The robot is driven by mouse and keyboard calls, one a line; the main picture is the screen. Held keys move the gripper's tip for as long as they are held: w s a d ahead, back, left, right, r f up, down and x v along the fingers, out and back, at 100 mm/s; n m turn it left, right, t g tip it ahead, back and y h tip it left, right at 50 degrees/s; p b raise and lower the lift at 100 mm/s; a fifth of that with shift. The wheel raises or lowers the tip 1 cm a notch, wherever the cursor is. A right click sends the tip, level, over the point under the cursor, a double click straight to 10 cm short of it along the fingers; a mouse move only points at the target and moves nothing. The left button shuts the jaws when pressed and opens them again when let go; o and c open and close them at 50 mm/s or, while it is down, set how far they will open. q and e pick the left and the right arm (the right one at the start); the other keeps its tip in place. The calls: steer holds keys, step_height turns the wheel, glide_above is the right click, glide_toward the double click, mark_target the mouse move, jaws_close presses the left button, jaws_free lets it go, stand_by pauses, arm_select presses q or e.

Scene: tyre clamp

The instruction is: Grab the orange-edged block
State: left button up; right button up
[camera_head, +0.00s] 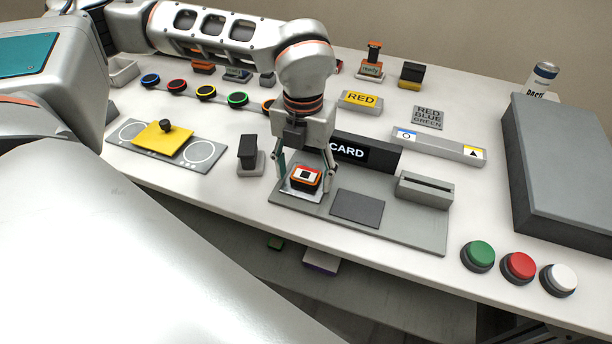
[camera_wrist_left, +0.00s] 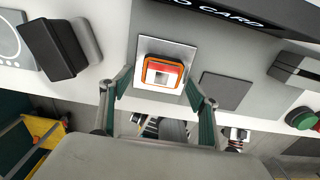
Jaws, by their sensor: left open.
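The orange-edged block (camera_head: 305,177) sits on a light square pad (camera_head: 289,193) at the left of a grey board (camera_head: 420,232). It has a white and red top with a dark square. In the left wrist view the block (camera_wrist_left: 162,73) lies just beyond the fingertips, near the middle. My left gripper (camera_head: 303,180) points down over the block, with a finger on each side of it. In the left wrist view my left gripper (camera_wrist_left: 160,80) is open and its fingers are apart from the block. My right gripper is not in view.
A black CARD sign (camera_head: 365,153) stands right behind the block. A slotted grey holder (camera_head: 424,190) and a dark flat square (camera_head: 357,208) are to its right. A dark block on a stand (camera_head: 249,155) is to the left. Green, red and white buttons (camera_head: 519,267) line the front right.

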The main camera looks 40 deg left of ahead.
arm_select(q)
steer(key=shift+f, duration=0.15)
steer(key=c, duration=1.2)
